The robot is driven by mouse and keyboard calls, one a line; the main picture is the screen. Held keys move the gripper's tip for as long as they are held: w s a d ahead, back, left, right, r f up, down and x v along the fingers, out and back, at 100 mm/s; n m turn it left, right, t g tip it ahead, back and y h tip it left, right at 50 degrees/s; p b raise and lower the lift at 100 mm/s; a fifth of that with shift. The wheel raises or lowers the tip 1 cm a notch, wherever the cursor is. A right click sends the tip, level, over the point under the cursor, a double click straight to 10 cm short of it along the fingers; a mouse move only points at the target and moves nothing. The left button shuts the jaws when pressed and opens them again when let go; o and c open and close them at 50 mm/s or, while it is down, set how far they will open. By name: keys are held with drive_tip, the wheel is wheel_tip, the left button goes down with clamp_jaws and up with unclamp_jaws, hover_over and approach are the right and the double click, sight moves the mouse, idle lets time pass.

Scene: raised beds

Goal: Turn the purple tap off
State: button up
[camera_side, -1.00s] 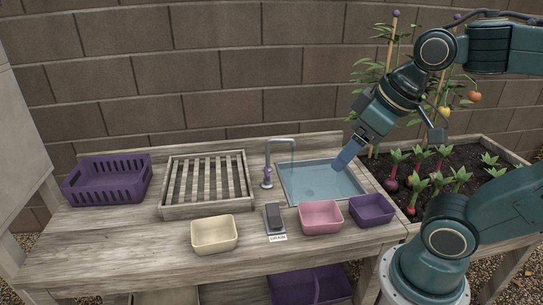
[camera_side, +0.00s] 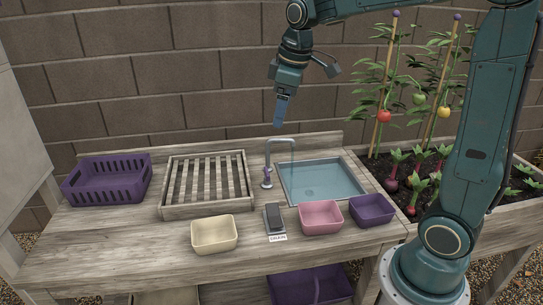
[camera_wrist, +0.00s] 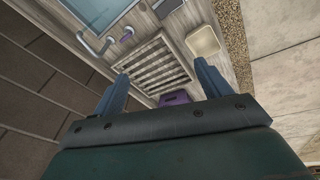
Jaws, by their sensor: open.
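A slatted wooden rack (camera_side: 164,211) and a purple crate (camera_side: 108,194) stand left of the tap. In front are a cream tub (camera_side: 214,236), a labelled dark block (camera_side: 274,219), a pink tub (camera_side: 320,218) and a purple tub (camera_side: 372,210). A brick wall (camera_side: 150,90) rises behind.

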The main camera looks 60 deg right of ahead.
drive_tip(key=w+d+f+n+g, duration=0.2)
drive_tip(key=w+d+f, duration=0.5)
drive_tip(key=w, duration=0.2)
drive_tip(key=n, duration=0.2)
hover_over(267, 171)
wheel_tip(267, 171, down, 10)
drive_tip(key=shift+r+g+y, duration=0.15)
drive_tip(key=shift+g+y, duration=0.15)
drive_tip(key=shift+g, duration=0.1)
wheel_tip(267, 171, down, 14)
drive_tip(key=shift+r, duration=0.1)
drive_tip(key=c, duration=1)
